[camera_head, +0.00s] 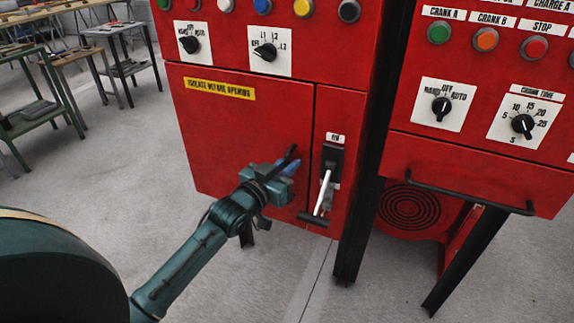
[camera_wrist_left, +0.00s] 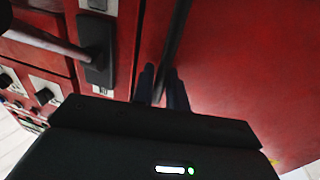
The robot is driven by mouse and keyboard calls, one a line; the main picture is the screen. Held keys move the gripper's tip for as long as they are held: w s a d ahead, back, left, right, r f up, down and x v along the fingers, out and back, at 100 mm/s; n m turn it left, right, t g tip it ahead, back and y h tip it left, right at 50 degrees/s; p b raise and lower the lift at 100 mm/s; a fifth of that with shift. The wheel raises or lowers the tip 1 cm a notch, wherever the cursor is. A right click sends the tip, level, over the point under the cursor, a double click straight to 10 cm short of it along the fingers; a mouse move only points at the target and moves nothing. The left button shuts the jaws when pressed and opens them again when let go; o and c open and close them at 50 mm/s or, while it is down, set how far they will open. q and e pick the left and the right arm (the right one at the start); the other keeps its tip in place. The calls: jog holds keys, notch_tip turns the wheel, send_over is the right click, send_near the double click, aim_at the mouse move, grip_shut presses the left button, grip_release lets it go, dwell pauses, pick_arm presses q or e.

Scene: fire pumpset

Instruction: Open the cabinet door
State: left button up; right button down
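The red cabinet door (camera_head: 225,125) carries a yellow "isolate before opening" label (camera_head: 219,88) and sits flush with the cabinet front, closed. A dark bar handle (camera_head: 291,153) stands near its right edge, mostly hidden by my left gripper (camera_head: 285,168). In the left wrist view the handle (camera_wrist_left: 179,35) runs between the two fingers of my left gripper (camera_wrist_left: 162,88). The fingers are close together on either side of it, with little or no gap visible. My right gripper is not in view.
A switch lever (camera_head: 323,192) on a black plate sits just right of the door. Selector knobs (camera_head: 265,51) are above. A second red panel (camera_head: 470,165) with a black bar (camera_head: 455,194) stands at right. The floor (camera_head: 90,190) to the left is clear; tables (camera_head: 125,60) stand behind.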

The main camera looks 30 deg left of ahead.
pick_arm(q)
grip_shut()
jog(key=shift+s, duration=0.1)
